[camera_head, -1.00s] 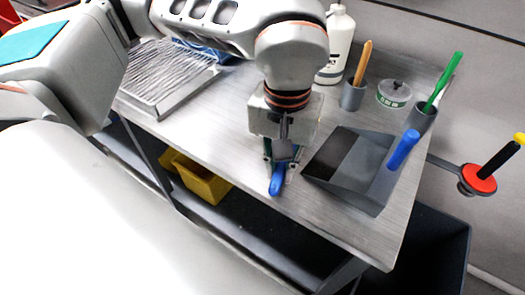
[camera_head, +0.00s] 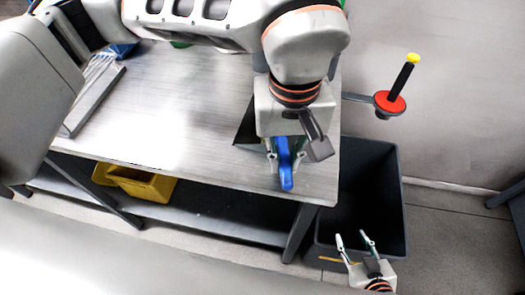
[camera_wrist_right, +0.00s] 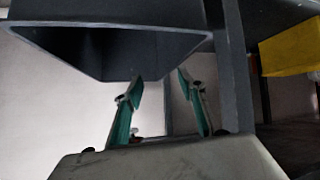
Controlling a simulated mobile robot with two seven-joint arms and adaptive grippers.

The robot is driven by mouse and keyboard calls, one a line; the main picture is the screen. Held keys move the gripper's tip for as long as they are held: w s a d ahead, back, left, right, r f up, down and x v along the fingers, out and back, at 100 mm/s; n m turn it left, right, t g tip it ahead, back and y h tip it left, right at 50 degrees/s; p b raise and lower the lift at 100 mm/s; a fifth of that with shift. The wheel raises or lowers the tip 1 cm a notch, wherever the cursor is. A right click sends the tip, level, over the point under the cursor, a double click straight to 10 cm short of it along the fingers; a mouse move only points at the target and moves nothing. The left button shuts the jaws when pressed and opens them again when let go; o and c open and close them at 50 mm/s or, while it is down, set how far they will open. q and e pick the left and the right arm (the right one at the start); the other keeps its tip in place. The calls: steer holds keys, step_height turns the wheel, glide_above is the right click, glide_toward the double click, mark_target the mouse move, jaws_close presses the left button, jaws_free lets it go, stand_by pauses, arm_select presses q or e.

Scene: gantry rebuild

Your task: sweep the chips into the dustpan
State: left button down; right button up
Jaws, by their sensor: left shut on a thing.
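My left gripper (camera_head: 286,158) is shut on a blue handle (camera_head: 286,176) above the right end of the metal table. What the handle belongs to is hidden. A dark piece of the dustpan (camera_head: 246,126) shows just left of the gripper; my arm covers the rest. A grey flat-ended part (camera_head: 317,143) sticks out right of the gripper; I cannot tell what it is. My right gripper (camera_head: 354,238) is open and empty low at the bin's front; its open fingers also show in the right wrist view (camera_wrist_right: 160,92). I see no chips.
A deep dark bin (camera_head: 385,185) stands right of the table (camera_head: 170,110). A red disc holder with a black, yellow-topped stick (camera_head: 390,102) juts out behind it. A yellow box (camera_head: 145,185) sits on the lower shelf. The table's middle is bare; a ribbed tray (camera_head: 92,98) lies left.

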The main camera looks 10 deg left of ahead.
arm_select(q)
steer(key=shift+s+d, duration=0.1)
steer(key=shift+d, duration=0.7)
steer(key=r+p, duration=0.2)
steer(key=r, duration=0.3)
steer(key=shift+a+r+p, duration=0.2)
steer(key=shift+a+p, duration=0.15)
steer(key=shift+p, duration=0.05)
steer(key=a+r, duration=0.2)
steer(key=a, duration=0.4)
steer(key=shift+w+r+p, duration=0.2)
steer(key=shift+w+p, duration=0.05)
steer(key=shift+p, duration=0.2)
arm_select(e)
steer(key=r, duration=0.4)
steer(key=shift+w+a, duration=0.2)
steer(key=shift+w, duration=0.05)
